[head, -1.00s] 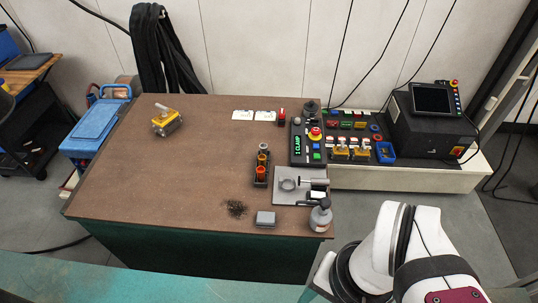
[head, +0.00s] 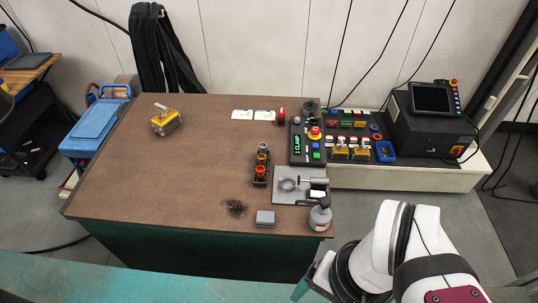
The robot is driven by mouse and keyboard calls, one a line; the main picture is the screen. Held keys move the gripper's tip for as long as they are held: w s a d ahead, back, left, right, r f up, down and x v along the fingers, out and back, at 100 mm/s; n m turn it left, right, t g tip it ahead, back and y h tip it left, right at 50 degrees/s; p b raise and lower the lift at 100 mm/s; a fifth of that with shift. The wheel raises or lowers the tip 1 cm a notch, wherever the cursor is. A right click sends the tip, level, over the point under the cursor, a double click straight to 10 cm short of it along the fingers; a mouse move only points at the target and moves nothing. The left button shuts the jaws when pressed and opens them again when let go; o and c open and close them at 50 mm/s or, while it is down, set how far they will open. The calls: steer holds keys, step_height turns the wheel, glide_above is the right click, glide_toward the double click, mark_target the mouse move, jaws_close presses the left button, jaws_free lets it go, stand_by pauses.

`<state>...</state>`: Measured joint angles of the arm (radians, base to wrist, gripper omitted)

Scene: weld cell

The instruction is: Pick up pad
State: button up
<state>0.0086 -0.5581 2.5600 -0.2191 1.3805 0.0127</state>
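A small grey block (head: 265,218), which looks like the pad, lies flat on the brown table near its front edge. It sits just right of a dark patch of shavings (head: 235,208). My arm shows at the lower right, in front of the table. My gripper is not seen; only the white and black arm links show, with a teal part at the bottom edge. Nothing touches the grey block.
A holder with orange cups (head: 261,172) stands behind. A clamp control box (head: 308,142) is farther back. The left half of the brown table (head: 150,180) is mostly clear.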

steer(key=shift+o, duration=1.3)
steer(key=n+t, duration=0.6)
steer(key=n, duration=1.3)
glide_toward(265, 222)
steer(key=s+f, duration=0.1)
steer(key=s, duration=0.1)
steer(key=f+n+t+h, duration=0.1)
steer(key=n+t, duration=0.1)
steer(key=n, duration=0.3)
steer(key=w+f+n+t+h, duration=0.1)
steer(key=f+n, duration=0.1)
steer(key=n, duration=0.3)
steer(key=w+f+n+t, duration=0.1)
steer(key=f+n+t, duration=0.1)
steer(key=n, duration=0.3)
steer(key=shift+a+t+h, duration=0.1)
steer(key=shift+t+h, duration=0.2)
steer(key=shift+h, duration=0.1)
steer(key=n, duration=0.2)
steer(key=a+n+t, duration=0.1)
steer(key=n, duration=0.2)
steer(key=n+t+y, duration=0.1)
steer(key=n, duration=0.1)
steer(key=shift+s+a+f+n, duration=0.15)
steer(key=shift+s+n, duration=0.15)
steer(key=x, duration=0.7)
